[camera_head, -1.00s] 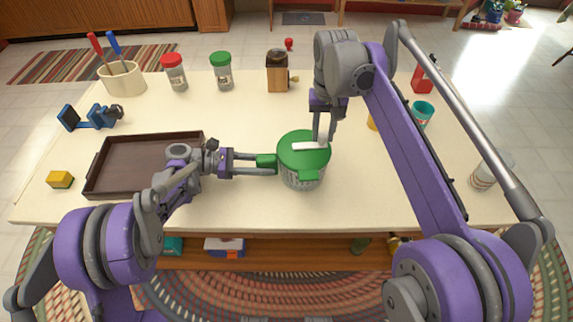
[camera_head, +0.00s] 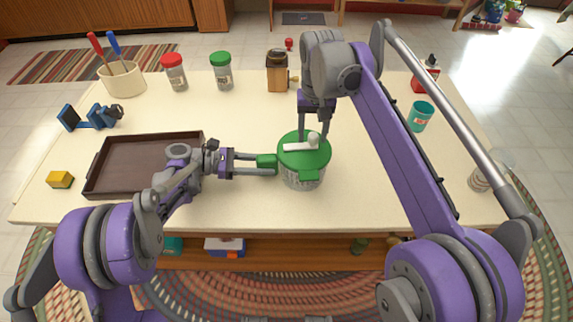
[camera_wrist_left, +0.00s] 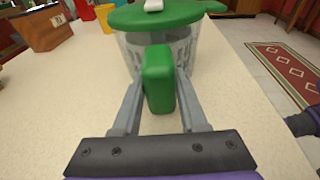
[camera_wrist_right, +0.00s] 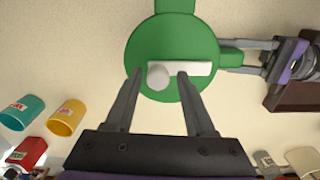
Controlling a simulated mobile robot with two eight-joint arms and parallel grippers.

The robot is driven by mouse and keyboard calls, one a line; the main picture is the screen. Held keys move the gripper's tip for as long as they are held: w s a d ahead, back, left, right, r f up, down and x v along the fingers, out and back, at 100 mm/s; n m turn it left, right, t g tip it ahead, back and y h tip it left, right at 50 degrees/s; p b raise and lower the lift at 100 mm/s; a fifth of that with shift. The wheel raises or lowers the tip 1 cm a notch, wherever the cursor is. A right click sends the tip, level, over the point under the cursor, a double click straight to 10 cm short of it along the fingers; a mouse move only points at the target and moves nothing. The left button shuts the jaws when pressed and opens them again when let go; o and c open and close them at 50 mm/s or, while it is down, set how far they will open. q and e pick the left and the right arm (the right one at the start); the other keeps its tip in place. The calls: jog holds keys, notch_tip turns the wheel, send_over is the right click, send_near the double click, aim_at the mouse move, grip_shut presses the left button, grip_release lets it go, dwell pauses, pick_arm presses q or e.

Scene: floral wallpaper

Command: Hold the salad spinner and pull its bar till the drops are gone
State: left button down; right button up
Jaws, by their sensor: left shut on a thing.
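The salad spinner (camera_head: 303,178) stands upright on the table, with a green lid (camera_head: 318,158), a clear bowl and green side handles. A white bar with a round knob (camera_head: 313,139) lies across its lid. It also shows in the right wrist view (camera_wrist_right: 190,71). My left gripper (camera_head: 268,164) is shut on the spinner's green side handle (camera_wrist_left: 158,78), one finger on each side. My right gripper (camera_wrist_right: 158,74) is above the lid with its fingers apart, the knob between them in that view; I see no finger touching it. Drops cannot be made out.
A dark tray (camera_head: 95,180) lies left, beside a yellow block (camera_head: 60,179). Shakers (camera_head: 174,72), a utensil crock (camera_head: 123,80) and a wooden mill (camera_head: 278,72) stand at the back. A teal cup (camera_head: 420,116) and yellow cup (camera_wrist_right: 66,117) are to the right.

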jog(key=shift+o, duration=0.6)
jog(key=shift+r, duration=3.55)
